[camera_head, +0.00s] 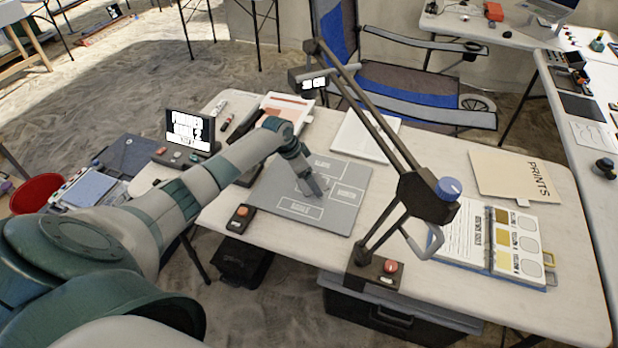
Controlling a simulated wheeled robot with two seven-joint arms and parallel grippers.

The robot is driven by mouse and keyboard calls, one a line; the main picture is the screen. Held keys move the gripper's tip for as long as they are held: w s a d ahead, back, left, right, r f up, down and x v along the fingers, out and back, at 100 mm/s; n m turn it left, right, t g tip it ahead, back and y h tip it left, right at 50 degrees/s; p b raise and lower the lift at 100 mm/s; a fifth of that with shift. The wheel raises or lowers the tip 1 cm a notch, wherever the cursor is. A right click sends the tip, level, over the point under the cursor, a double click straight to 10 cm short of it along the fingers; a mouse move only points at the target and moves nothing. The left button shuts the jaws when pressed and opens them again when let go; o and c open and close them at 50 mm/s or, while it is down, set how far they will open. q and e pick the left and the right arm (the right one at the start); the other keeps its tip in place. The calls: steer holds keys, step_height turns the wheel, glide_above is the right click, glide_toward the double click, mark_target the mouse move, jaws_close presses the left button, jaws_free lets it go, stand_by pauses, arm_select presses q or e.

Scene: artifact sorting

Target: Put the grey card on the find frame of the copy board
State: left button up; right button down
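The copy board (270,193) is a flat grey square on the white table, with several white-outlined, labelled frames whose words are too small to read surely. My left gripper (318,191) points down over the middle of the board, its fingertips at or just above the surface. Its fingers look close together, and I cannot tell whether they hold anything. I cannot make out the grey card apart from the grey board; the gripper hides part of the board's middle. My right gripper is not in view.
A lamp or camera arm with a blue knob (448,188) rises at the board's right. A small display (190,130), a PRINTS folder (515,176) and a colour-swatch binder (490,243) lie around. The table's right front is clear.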

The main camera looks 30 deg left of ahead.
arm_select(q)
steer(key=shift+s+a+r, duration=0.2)
steer(key=shift+r, duration=0.4)
steer(key=b+v, duration=0.2)
steer(key=v, duration=0.8)
steer(key=shift+r, duration=0.4)
steer(key=shift+s, duration=0.15)
